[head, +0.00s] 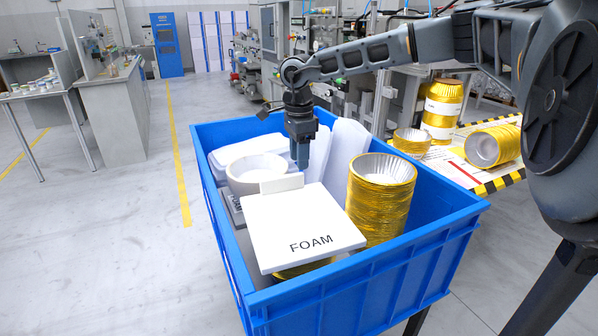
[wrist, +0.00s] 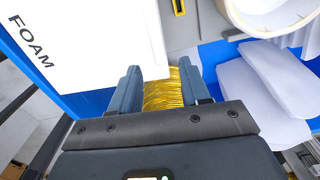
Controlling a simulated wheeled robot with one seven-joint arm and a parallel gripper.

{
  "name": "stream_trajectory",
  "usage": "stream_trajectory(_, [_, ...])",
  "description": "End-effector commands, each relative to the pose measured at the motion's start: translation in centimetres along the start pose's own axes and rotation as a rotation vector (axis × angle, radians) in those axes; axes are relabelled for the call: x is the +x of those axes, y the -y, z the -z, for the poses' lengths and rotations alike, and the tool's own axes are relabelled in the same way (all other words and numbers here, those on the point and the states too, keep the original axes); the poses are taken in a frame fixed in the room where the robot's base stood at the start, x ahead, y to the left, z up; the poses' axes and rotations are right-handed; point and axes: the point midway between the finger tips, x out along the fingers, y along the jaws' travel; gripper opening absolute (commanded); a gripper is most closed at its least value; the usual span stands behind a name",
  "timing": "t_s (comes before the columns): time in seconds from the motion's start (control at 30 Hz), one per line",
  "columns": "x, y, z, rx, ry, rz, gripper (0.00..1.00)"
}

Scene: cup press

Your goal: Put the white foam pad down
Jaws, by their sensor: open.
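The white foam pad (head: 300,228), a flat square slab marked FOAM, lies in the blue crate (head: 375,292), slightly tilted. Gold cups show under its front edge. It also shows at upper left in the wrist view (wrist: 95,40). My gripper (head: 300,165) points down over the crate, behind the pad in the head view. In the wrist view my gripper (wrist: 160,68) has its fingers apart with nothing held between them. The pad's corner and a gold cup stack (wrist: 163,97) show beyond the gap. Whether a finger touches the pad I cannot tell.
A tall gold cup stack (head: 381,195) stands right of the pad. A white ring-shaped part (head: 257,170) and white foam pieces (head: 345,150) fill the back of the crate. A table with gold cup stacks (head: 443,108) stands behind right. Open floor lies to the left.

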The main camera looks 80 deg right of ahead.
Motion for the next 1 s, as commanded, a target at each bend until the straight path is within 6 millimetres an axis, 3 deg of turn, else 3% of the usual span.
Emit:
stream_trajectory(0.1, [-2.4, 0.0, 0.0, -0.001, -0.002, 0.002, 0.46])
stream_trajectory(0.3, [-5.1, 0.0, 0.0, -0.001, 0.000, 0.000, 0.46])
stream_trajectory(0.73, [-5.8, -0.1, -0.7, -0.006, 0.013, -0.005, 0.46])
stream_trajectory(0.87, [-4.6, -1.3, -5.4, -0.043, 0.111, -0.035, 0.46])
stream_trajectory(0.97, [-3.4, -3.7, -12.6, -0.091, 0.265, -0.093, 0.46])
stream_trajectory(1.0, [-3.1, -5.1, -16.0, -0.114, 0.339, -0.125, 0.46])
